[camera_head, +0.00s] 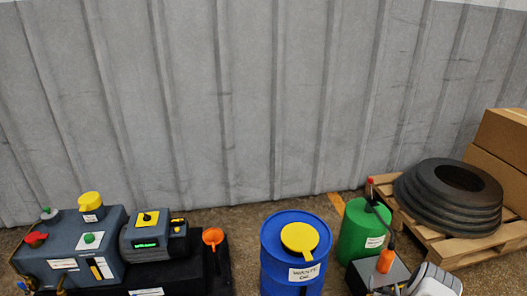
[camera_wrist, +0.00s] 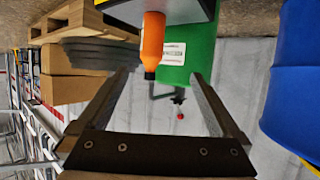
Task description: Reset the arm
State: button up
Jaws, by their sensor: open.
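My gripper (camera_wrist: 159,76) shows in the wrist view with its two dark fingers spread apart. It is open, and nothing is held between the fingers. An orange bottle (camera_wrist: 153,45) and a green drum (camera_wrist: 190,50) appear beyond the fingertips, apart from them as far as I can tell.
A blue waste-oil drum (camera_head: 283,262) with a yellow lid stands at bottom centre. The green drum (camera_head: 361,232) is right of it, and the orange bottle (camera_head: 386,262) is nearby. A dark pump unit (camera_head: 90,250) is left. Black rings (camera_head: 440,210) lie on a pallet, right.

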jog(key=w+a+r+n+y, duration=0.15)
jog(key=w+r, duration=0.35)
jog(key=r, duration=0.5)
jog(key=w+a+r+n+y, duration=0.15)
jog(key=w+r, duration=0.35)
jog(key=r, duration=0.5)
jog(key=a+r+g, duration=0.1)
jog(key=a+r, duration=0.5)
jog(key=r, duration=0.4)
jog(key=a+r+g, duration=0.1)
jog(key=a+r, duration=0.4)
jog(key=r, duration=0.4)
jog(key=s+a+r+n+g+y, duration=0.2)
jog(key=s+a+r, duration=1.3)
jog(key=s+r, duration=0.15)
jog(key=s+a+r+g+y, duration=0.1)
jog(key=s+a, duration=0.3)
jog(key=s, duration=0.8)
jog(key=s+a+r+g+y, duration=0.1)
jog(key=s+a, duration=0.4)
jog(key=s, duration=0.7)
notch_tip(320, 180, up, 29)
jog(key=w+p, duration=0.1)
jog(key=p, duration=2.7)
jog(key=shift+d+f+n, duration=0.15)
jog(key=shift+f+n, duration=0.05)
jog(key=shift+n, duration=0.2)
